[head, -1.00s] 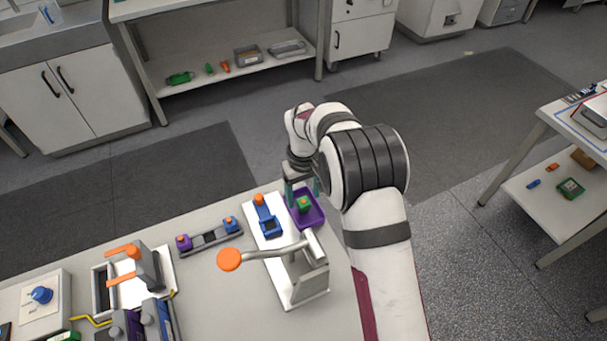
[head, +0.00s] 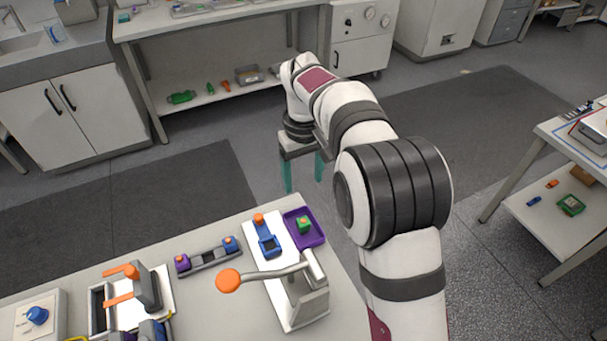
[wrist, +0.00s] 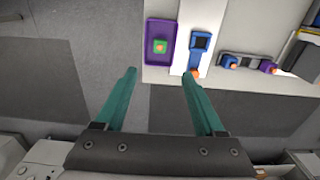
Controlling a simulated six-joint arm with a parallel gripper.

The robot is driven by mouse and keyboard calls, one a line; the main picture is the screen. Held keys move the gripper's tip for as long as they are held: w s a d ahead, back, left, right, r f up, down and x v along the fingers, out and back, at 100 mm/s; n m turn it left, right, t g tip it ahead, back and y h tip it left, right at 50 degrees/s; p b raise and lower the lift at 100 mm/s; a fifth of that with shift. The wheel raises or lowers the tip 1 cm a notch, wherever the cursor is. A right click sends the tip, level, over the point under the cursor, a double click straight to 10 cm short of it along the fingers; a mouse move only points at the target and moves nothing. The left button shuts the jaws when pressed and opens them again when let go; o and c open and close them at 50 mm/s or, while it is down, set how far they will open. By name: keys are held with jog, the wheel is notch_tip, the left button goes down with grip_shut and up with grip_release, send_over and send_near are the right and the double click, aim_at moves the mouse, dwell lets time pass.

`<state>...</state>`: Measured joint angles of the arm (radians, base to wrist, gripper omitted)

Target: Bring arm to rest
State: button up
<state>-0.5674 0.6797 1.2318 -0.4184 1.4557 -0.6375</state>
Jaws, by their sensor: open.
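My gripper (head: 304,174) is open and empty, with two teal fingers pointing down, raised beyond the far edge of the workbench. In the wrist view my gripper (wrist: 158,85) shows its fingers spread wide with nothing between them. The purple tray (head: 317,238) with a green block (head: 304,224) in it sits at the bench's far right corner, apart from the fingers. The tray also shows in the wrist view (wrist: 152,62).
The press with an orange-knobbed lever (head: 300,290) stands beside my arm, near a blue holder (head: 268,243). A grey rack (head: 207,256) and an orange-handled fixture (head: 145,288) are further left. Open floor lies beyond the bench; a side table (head: 562,150) stands right.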

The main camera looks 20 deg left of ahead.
jog(key=s+d+r+m, duration=0.3)
jog(key=s+d, duration=0.1)
jog(key=d, duration=0.2)
jog(key=s+d+r+m, duration=0.2)
jog(key=s+d+r, duration=0.15)
jog(key=d, duration=0.25)
jog(key=s+d+f+m+y, duration=0.1)
jog(key=s+d+m, duration=0.3)
jog(key=s, duration=0.6)
jog(key=s+d+f+m, duration=0.2)
jog(key=s+d+m, duration=0.3)
jog(key=s, duration=0.5)
jog(key=shift+s+d+m+y, duration=0.3)
jog(key=shift+d+y, duration=0.1)
jog(key=shift+d, duration=0.5)
